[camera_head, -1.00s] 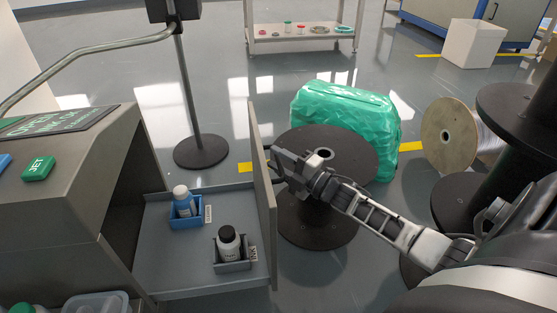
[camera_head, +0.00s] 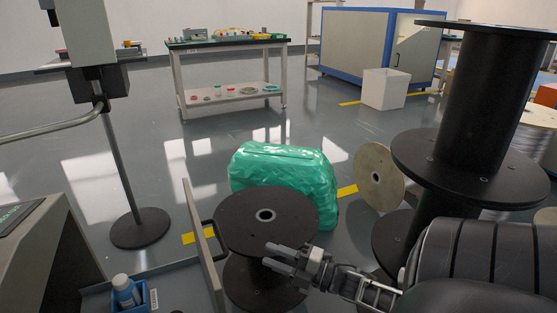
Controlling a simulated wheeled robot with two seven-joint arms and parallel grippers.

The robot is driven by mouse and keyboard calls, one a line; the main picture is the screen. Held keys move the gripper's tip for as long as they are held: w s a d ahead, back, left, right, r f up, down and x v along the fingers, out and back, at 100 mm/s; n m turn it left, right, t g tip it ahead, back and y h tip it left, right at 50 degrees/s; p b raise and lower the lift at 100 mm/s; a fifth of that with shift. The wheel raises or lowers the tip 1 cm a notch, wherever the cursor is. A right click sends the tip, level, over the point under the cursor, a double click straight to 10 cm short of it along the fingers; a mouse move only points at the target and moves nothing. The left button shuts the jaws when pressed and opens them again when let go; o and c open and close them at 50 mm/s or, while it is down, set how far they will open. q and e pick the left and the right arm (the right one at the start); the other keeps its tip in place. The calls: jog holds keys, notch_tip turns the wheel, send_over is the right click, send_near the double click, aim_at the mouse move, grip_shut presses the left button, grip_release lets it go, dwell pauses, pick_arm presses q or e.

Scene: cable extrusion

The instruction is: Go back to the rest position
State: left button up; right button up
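My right gripper (camera_head: 282,258) is in front of the black cable spool (camera_head: 262,219) near the bottom centre. Its two fingers point left and stand apart with nothing between them. It is clear of the drawer's front panel (camera_head: 203,250) and its dark handle (camera_head: 213,236). My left gripper is out of view.
A green wrapped bundle (camera_head: 285,178) stands behind the spool. A wooden reel (camera_head: 378,176) and stacked black spools (camera_head: 470,165) are to the right. A pole stand (camera_head: 140,228) is at the left. A workbench (camera_head: 228,45) is at the back. Open floor lies between them.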

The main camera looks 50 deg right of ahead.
jog(key=shift+s+d, duration=0.1)
jog(key=shift+s, duration=0.3)
